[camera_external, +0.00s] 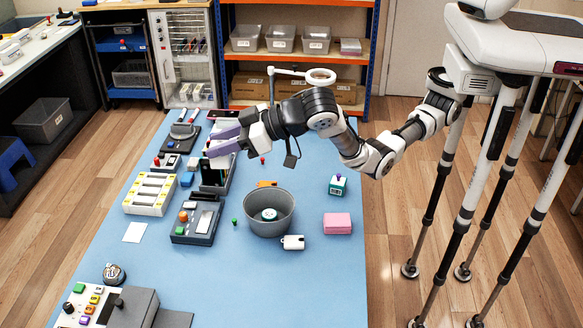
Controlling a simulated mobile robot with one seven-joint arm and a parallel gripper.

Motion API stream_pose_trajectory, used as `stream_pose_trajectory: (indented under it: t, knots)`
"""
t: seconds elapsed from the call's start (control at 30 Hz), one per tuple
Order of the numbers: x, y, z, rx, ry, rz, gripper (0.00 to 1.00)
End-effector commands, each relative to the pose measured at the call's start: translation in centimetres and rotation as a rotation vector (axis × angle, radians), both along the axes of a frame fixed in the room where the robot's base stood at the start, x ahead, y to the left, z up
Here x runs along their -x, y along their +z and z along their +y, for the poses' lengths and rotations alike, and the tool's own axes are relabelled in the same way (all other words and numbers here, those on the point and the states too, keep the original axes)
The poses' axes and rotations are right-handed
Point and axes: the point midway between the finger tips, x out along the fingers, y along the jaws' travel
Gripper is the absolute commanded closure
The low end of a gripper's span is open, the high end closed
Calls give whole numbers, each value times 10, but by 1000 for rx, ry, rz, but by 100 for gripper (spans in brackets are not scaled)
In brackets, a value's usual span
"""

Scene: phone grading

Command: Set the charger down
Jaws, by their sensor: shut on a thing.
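My gripper (222,141) has purple fingers and is above the left part of the blue table, over a dark upright device (215,175). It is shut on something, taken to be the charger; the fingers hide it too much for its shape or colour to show. My arm reaches in from the right. I cannot tell how far the fingertips are above the dark device, or whether they touch it.
A grey bin (268,222) with a round item inside stands mid-table. A small white item (293,242), a pink block (337,223) and a teal cube (338,185) lie nearby. A white slotted tray (150,194) stands left. The blue table (280,290) is clear at the front right.

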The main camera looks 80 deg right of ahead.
Motion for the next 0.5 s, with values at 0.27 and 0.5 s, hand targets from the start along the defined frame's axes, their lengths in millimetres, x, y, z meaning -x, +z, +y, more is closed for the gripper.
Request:
stream_pose_trajectory:
  t: [0.27, 0.5]
  knots:
    - [21, 1, 11, 2, -83, 3, 92]
    - [21, -39, 11, 1, -81, 2, 92]
